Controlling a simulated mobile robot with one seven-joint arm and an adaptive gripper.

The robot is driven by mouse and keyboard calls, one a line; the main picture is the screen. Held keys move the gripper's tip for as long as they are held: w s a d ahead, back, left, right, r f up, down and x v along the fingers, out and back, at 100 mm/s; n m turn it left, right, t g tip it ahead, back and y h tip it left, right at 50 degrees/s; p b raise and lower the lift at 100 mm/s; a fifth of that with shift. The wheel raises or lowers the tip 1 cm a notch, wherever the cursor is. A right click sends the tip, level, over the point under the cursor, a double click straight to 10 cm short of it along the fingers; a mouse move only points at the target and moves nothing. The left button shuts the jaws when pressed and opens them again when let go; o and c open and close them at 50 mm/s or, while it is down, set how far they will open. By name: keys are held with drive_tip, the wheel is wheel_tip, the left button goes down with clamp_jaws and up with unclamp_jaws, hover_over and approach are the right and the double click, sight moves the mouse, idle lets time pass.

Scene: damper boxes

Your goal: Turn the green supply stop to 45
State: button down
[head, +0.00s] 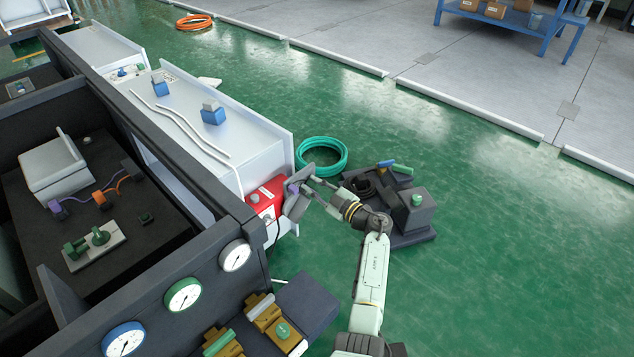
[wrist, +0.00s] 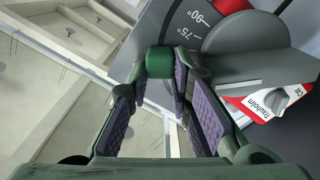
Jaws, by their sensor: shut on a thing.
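The green supply stop (wrist: 160,61) shows in the wrist view as a short green cylinder at the edge of a dark grey scale plate (wrist: 182,32). Marks of 75° and 90° are readable on the plate, with the stop below and left of 75°; the 45 mark is not visible. My gripper (wrist: 162,84) is shut on the stop, its purple-padded fingers at either side. In the head view my gripper (head: 310,182) is at the grey plate on the red actuator box (head: 265,199); the stop is too small to make out there.
The white duct (head: 195,125) stands left of my gripper. A teal hose coil (head: 322,157) lies on the green floor behind it, and a dark block with a green knob (head: 417,200) stands to the right. Dials (head: 183,294) line the dark frame in front. Open floor extends right.

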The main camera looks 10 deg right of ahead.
drive_tip(key=shift+s+a+r+n+p, duration=0.25)
drive_tip(key=shift+a+r+n+p, duration=0.25)
drive_tip(key=shift+n, duration=0.4)
drive_tip(key=shift+d, duration=0.1)
drive_tip(key=c, duration=1.4)
unclamp_jaws()
drive_tip(key=shift+c, duration=0.2)
drive_tip(key=shift+f, duration=0.1)
